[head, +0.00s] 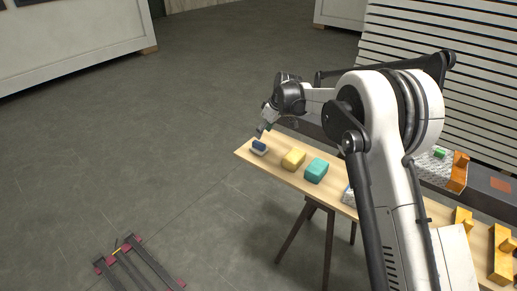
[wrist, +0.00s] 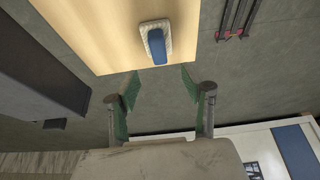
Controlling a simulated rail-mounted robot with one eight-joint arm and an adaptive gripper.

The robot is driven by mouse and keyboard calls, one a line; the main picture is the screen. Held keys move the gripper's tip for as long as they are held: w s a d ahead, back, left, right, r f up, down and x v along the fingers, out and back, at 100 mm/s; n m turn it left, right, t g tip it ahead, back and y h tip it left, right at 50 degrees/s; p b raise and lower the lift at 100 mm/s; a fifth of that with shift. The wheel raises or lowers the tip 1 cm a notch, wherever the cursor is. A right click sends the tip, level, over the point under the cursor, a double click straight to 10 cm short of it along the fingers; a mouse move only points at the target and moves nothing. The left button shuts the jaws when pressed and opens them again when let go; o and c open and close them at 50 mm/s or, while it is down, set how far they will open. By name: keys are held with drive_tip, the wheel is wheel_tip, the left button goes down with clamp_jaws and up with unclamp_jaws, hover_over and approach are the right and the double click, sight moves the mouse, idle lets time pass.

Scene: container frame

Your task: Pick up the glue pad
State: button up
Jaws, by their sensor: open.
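The glue pad, which I take to be the small block with a blue top and a whitish base (head: 259,147), lies at the far left end of the wooden table (head: 277,168). In the wrist view the pad (wrist: 155,42) lies near the table's edge, above the gap between my fingertips in the picture. My gripper (head: 263,131) is close to the pad at the table end. In the wrist view my gripper (wrist: 160,84) has its fingers spread, with nothing between them. The pad is apart from both fingers.
A yellow block (head: 293,159) and a teal block (head: 316,170) stand to the right of the pad. Orange-yellow parts (head: 501,254) lie farther right. A dark frame with red ends (head: 138,264) is on the floor.

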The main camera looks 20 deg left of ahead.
sight(259, 143)
drive_tip(key=shift+d+x, duration=0.1)
drive_tip(key=shift+x, duration=2.05)
drive_tip(key=shift+d+x, duration=0.15)
drive_tip(key=shift+x, duration=2)
drive_tip(key=shift+c, duration=0.4)
clamp_jaws()
